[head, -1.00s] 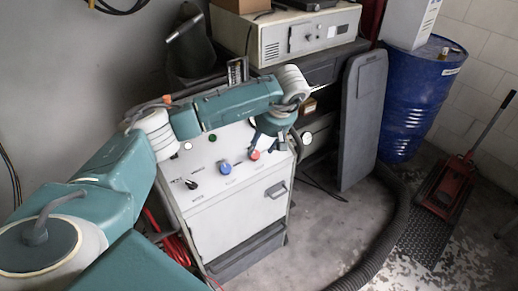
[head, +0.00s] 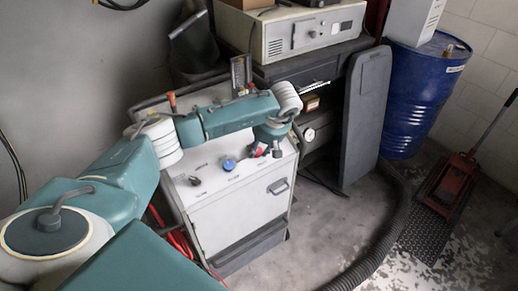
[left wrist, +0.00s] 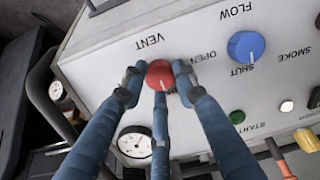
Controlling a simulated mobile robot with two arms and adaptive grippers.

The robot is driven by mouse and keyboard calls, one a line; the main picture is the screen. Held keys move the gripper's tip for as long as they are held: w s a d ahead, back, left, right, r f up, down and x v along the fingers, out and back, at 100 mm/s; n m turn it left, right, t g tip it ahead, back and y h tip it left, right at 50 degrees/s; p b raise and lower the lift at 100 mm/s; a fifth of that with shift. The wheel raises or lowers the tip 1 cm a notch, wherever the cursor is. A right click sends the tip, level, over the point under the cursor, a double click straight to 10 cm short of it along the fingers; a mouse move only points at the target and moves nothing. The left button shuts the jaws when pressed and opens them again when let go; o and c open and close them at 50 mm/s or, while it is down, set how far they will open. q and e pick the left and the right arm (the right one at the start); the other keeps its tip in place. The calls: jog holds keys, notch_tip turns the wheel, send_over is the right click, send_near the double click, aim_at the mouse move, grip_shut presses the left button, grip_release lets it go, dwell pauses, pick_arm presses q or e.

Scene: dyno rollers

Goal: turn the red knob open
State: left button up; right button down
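The red knob (left wrist: 160,75) sits on the white sloping panel (left wrist: 100,50) under the word VENT, with OPEN printed beside it. In the head view the red knob (head: 262,148) shows partly behind my fingers. My left gripper (left wrist: 157,82) has its fingertips around the knob, one on each side and one below it in the left wrist view. The tips look very close to the knob, but whether they press on it is unclear. The head view shows the left gripper (head: 269,150) pointing down at the panel. The knob's lower edge is partly hidden. My right gripper is not in view.
A blue knob (left wrist: 246,46) labelled FLOW is beside the red one. A green button (left wrist: 237,117) and a gauge (left wrist: 135,142) are near the fingers. A grey board (head: 366,115) leans right of the cabinet. A hose (head: 375,262) lies on the floor.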

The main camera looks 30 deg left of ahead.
pick_arm(q)
jog(key=shift+d+f+m, duration=0.15)
jog(key=shift+m, duration=0.25)
jog(key=m+b, duration=0.1)
jog(key=m, duration=0.1)
jog(key=shift+m, duration=0.4)
jog(key=m, duration=0.4)
jog(key=shift+d+y+b, duration=0.1)
jog(key=shift+y+b, duration=0.2)
jog(key=m, duration=0.5)
jog(key=shift+s+g, duration=0.1)
jog(key=shift+g, duration=0.2)
jog(key=m+y, duration=0.1)
jog(key=m, duration=0.4)
jog(key=shift+s+f+p, duration=0.1)
jog(key=shift+f+p, duration=0.05)
jog(key=shift+p, duration=0.2)
